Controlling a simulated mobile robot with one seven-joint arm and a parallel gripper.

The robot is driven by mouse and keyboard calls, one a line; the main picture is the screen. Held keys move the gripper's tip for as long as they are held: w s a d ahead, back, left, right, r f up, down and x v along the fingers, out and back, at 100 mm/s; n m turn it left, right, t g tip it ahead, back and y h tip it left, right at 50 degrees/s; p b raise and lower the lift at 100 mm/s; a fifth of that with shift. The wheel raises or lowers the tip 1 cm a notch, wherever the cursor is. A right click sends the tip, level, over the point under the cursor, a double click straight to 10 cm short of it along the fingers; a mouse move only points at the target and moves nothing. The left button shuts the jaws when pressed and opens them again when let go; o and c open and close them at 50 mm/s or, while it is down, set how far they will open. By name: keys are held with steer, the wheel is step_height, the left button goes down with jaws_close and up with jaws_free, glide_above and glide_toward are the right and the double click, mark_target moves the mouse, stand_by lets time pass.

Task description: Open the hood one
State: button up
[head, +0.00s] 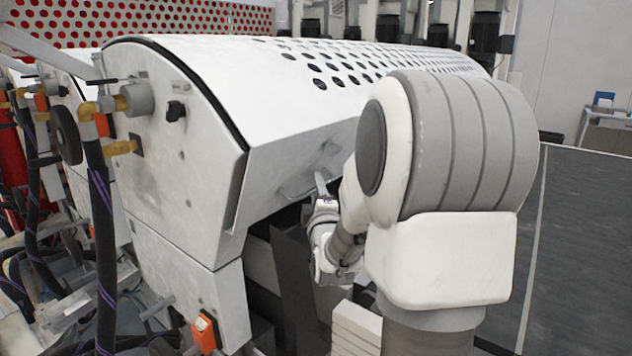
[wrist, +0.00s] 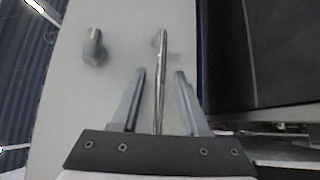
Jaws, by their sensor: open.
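The hood (head: 220,85) is a large white curved cover with rows of dark holes on top, and it sits down over the machine in the head view. A slim handle (head: 297,187) shows on its lower front face, left of my gripper (head: 322,190). In the wrist view my gripper (wrist: 160,75) is open. A thin metal bar (wrist: 160,95) on the pale panel (wrist: 115,60) stands between its two fingers, with a gap on each side. In the head view my arm hides part of the hood's right front.
A short grey post (wrist: 93,47) stands on the panel left of the fingers in the wrist view. Hoses and yellow fittings (head: 88,130) crowd the machine's left side. A dark panel (head: 580,250) lies to the right, and a desk (head: 605,130) stands at the back right.

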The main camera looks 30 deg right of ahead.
steer(key=shift+w+d, duration=0.15)
steer(key=shift+w, duration=0.15)
jaws_close()
steer(key=shift+r, duration=0.1)
stand_by(1.4)
